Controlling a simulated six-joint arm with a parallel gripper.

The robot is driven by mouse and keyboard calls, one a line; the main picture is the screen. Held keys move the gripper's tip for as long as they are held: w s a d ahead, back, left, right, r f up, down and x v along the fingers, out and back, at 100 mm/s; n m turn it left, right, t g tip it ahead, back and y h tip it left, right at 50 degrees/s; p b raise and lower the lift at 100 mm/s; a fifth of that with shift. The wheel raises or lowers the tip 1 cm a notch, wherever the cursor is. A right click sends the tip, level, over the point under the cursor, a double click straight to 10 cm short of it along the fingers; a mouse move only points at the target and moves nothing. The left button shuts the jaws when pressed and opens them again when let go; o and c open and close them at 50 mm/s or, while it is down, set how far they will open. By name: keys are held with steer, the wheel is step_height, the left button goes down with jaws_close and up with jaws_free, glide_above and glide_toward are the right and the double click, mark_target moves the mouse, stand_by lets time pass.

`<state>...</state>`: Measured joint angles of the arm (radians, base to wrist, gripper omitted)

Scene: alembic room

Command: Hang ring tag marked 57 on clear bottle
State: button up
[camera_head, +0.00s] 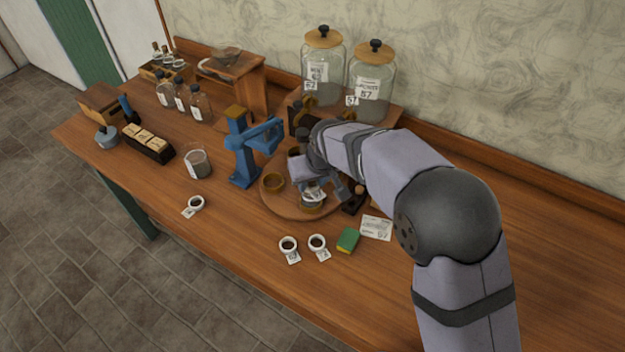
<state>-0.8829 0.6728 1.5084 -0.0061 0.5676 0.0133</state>
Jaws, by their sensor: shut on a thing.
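My gripper (322,190) is low over the round wooden tray (277,203). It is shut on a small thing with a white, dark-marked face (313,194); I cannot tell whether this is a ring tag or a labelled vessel. Two white ring tags with dark centres lie at the table's front, a left one (289,249) and a right one (318,246). Another ring tag (195,204) lies further left. Their numbers are too small to read. I cannot single out the clear bottle; my gripper and arm hide part of the tray.
A blue stand (243,150) rises left of the tray, beside a glass beaker (198,163). Several dark-capped bottles (182,97) stand at the back left. Two large lidded jars (370,84) stand behind my arm. A green-yellow sponge (347,240) and a printed card (376,228) lie front right.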

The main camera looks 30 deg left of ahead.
mark_target(313, 193)
stand_by(0.4)
steer(key=o, duration=1.4)
steer(key=shift+r, duration=0.1)
steer(key=shift+r+p, duration=3.35)
steer(key=shift+r, duration=1.05)
